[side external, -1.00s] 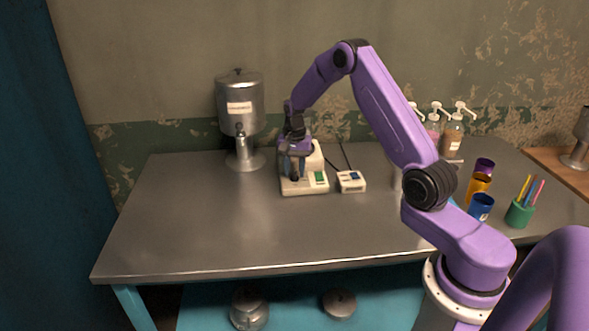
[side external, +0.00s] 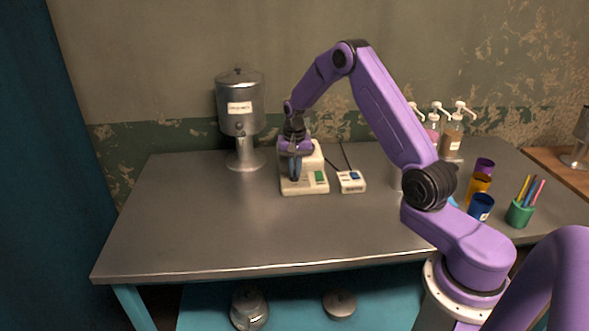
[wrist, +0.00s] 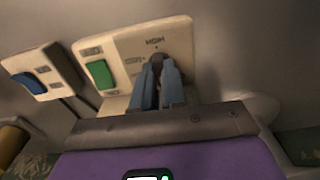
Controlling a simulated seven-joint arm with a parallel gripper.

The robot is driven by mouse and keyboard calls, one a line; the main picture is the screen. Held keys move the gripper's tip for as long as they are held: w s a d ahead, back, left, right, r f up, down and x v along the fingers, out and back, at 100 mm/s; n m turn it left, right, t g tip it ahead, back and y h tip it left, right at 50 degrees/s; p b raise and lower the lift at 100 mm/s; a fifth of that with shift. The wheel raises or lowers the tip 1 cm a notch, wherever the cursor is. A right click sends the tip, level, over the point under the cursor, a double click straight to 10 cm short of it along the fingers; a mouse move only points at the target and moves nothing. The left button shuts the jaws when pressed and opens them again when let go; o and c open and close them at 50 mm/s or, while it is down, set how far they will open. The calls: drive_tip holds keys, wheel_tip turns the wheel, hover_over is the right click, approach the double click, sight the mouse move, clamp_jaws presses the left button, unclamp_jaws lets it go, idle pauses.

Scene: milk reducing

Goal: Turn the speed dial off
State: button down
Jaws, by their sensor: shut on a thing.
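The speed dial (wrist: 157,62) is a dark round knob on the top face of a cream machine (wrist: 125,45), with "HIGH" printed beside it. My gripper (wrist: 158,80) is shut on the dial, its two blue-grey fingers close together at the knob and hiding much of it, so I cannot read its setting. A green switch (wrist: 99,74) is on the same face. In the side external view the machine (side external: 304,187) stands on the table, with the green switch (side external: 320,178) at its front right. My gripper (side external: 295,170) points down over its front left, hiding the dial.
A small white box (side external: 351,181) with a blue switch stands just right of the machine. A metal dispenser (side external: 240,105) stands behind left. Pump bottles (side external: 452,135), cups (side external: 480,207) and a green pen holder (side external: 519,214) are at the right. The table's front left (side external: 200,230) is clear.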

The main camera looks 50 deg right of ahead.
idle(0.3)
drive_tip(key=c, duration=1.2)
unclamp_jaws()
drive_tip(key=shift+r, duration=0.1)
wheel_tip(320, 180, up, 17)
drive_tip(key=shift+r, duration=0.15)
